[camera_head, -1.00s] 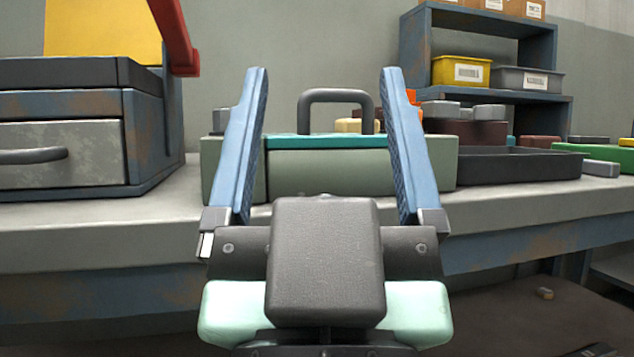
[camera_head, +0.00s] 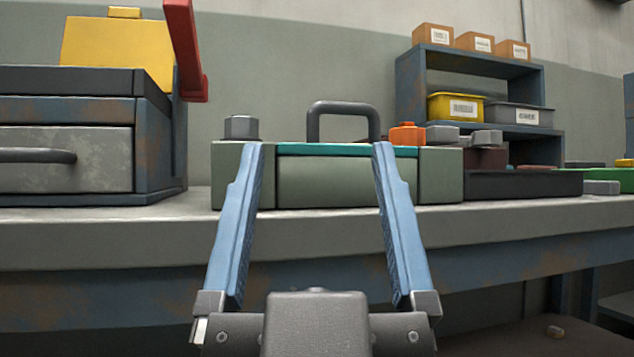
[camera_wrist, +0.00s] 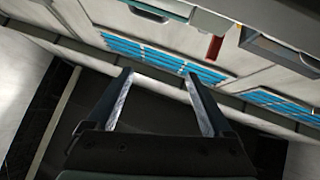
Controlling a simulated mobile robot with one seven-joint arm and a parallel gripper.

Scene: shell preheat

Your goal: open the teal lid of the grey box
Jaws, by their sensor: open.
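The grey box (camera_head: 330,181) stands on the bench in the middle of the head view. The teal lid (camera_head: 300,149) shows as a thin, level strip along its top and looks closed. A dark grey arched handle (camera_head: 343,104) rises over the lid. My gripper (camera_head: 318,147) is open and empty, its two blue fingers spread before the box. The fingertips overlap the box's upper front in the picture; I see no contact. In the wrist view my gripper (camera_wrist: 158,72) also shows open, with nothing between the fingers. I cannot surely make out the box there.
A drawer cabinet (camera_head: 65,160) with a red arm (camera_head: 184,50) stands left on the bench (camera_head: 120,235). A grey hex piece (camera_head: 241,127) sits at the box's left end. A dark tray (camera_head: 525,183) and a shelf (camera_head: 410,92) with bins are right. Blue grilles (camera_wrist: 163,58) cross the wrist view.

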